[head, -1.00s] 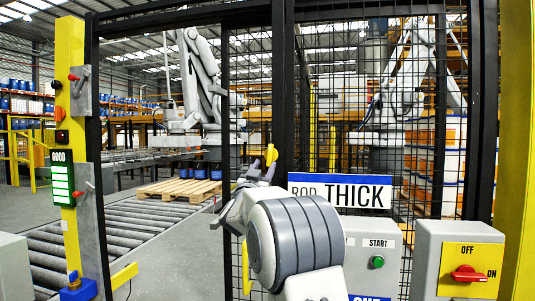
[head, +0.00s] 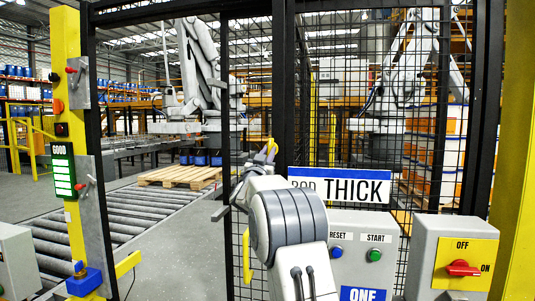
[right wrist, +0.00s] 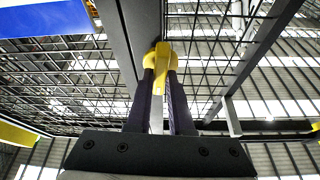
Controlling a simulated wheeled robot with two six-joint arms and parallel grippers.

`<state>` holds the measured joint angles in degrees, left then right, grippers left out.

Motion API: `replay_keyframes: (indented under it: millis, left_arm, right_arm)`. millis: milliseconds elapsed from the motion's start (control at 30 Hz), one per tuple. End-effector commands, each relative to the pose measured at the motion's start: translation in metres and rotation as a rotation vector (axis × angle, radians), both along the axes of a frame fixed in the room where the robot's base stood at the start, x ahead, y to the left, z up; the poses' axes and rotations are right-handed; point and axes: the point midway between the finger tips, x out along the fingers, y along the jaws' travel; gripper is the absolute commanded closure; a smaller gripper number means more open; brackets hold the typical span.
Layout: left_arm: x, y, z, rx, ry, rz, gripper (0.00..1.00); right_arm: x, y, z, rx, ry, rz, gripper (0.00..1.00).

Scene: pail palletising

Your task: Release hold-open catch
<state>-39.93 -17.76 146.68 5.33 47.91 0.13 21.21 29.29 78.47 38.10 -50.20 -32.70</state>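The yellow catch lever (head: 272,147) is on the black gate post, at the middle of the head view. It also shows at the upper middle of the right wrist view (right wrist: 161,55). My right gripper (head: 266,157) reaches up to it. In the right wrist view its two dark fingers (right wrist: 160,75) lie on either side of the yellow lever, with their tips against it. Most of the catch's mount is hidden by the fingers and the arm. My left gripper is not in view.
A mesh gate and fence stand close in front. A yellow handle (head: 247,258) is on the gate. A control box (head: 350,240) and a red rotary switch (head: 463,268) stand at right. A yellow post (head: 66,150) stands left, beyond it a roller conveyor (head: 110,225) and wooden pallet (head: 180,176).

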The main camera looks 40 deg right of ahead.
Motion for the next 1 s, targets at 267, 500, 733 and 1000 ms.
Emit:
replay_keyframes:
  millis: [267, 500, 733, 1000]
  left_arm:
    - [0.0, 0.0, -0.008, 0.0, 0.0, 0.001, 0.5]
    - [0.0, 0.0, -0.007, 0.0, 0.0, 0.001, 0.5]
    - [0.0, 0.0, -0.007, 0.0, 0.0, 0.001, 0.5]
    - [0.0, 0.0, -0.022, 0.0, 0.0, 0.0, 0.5]
  right_arm:
    - [-0.001, -0.001, 0.0, -0.084, 0.097, -0.002, 1.0]
    - [-0.001, -0.001, 0.0, -0.082, 0.095, -0.002, 0.53]
    - [-0.001, -0.001, 0.0, -0.081, 0.095, -0.001, 0.5]
    - [-0.011, 0.012, -0.01, -0.081, 0.093, 0.001, 0.5]
